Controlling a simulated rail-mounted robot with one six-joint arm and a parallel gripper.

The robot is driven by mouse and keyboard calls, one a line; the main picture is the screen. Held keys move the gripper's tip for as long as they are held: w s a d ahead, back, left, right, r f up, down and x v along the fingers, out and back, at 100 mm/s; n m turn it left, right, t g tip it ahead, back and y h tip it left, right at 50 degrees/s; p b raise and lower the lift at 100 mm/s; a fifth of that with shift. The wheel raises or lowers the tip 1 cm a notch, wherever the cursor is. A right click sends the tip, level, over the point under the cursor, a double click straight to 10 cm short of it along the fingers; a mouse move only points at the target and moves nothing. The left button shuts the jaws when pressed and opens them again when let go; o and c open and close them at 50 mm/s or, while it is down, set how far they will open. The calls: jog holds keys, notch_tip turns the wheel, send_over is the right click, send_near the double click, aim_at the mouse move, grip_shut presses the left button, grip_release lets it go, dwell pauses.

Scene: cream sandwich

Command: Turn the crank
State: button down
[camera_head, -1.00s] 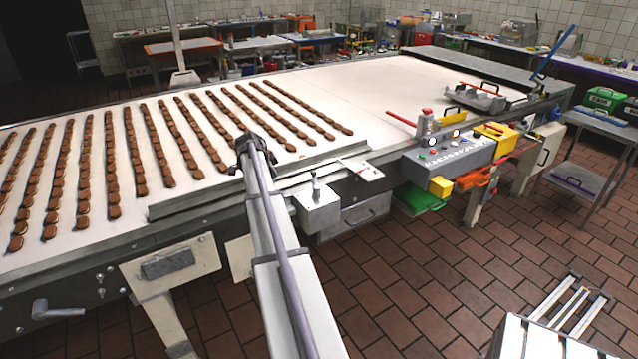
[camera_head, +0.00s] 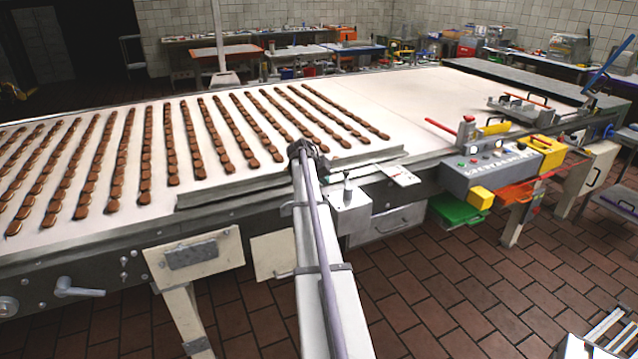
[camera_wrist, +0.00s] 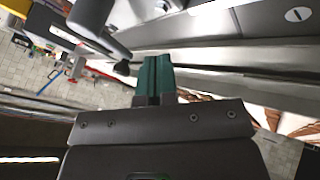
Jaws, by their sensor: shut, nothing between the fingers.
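A grey lever handle (camera_head: 78,288), shaped like a crank, sticks out from the machine's near side at the lower left in the head view. A small pale box (camera_head: 350,212) with an upright knobbed post (camera_head: 348,184) stands on the near edge, right of my arm's end. In the wrist view, a grey bar (camera_wrist: 97,38) with a dark knob (camera_wrist: 122,68) lies just left of my gripper (camera_wrist: 156,62); I cannot tell which part this is. My gripper's green fingers are shut and empty, with no clear contact. In the head view my arm's end hides them.
The conveyor (camera_head: 400,100) carries rows of brown biscuits (camera_head: 172,145). A raised metal ledge (camera_head: 240,193) runs along its near edge. A grey control box (camera_head: 497,168) with a red lever (camera_head: 440,129) is to the right. Tiled floor (camera_head: 420,300) lies open in front.

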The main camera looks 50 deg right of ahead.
aim_at(338, 191)
jog(key=b+x, duration=0.1)
jog(key=x, duration=0.2)
jog(key=shift+w+a+f, duration=0.1)
jog(key=shift+a+f, duration=0.05)
jog(key=shift+a, duration=0.05)
jog(key=shift+s+d+r+p, duration=0.2)
jog(key=shift+s+d+r, duration=0.05)
jog(key=shift+s+d, duration=0.25)
jog(key=shift+s+d+r+p, duration=0.15)
jog(key=shift+s+d+r, duration=0.1)
jog(key=shift+s+d, duration=0.55)
jog(key=shift+s, duration=0.2)
jog(key=shift+d+m+g, duration=0.2)
jog(key=shift+m+g, duration=0.2)
jog(key=shift+m, duration=0.2)
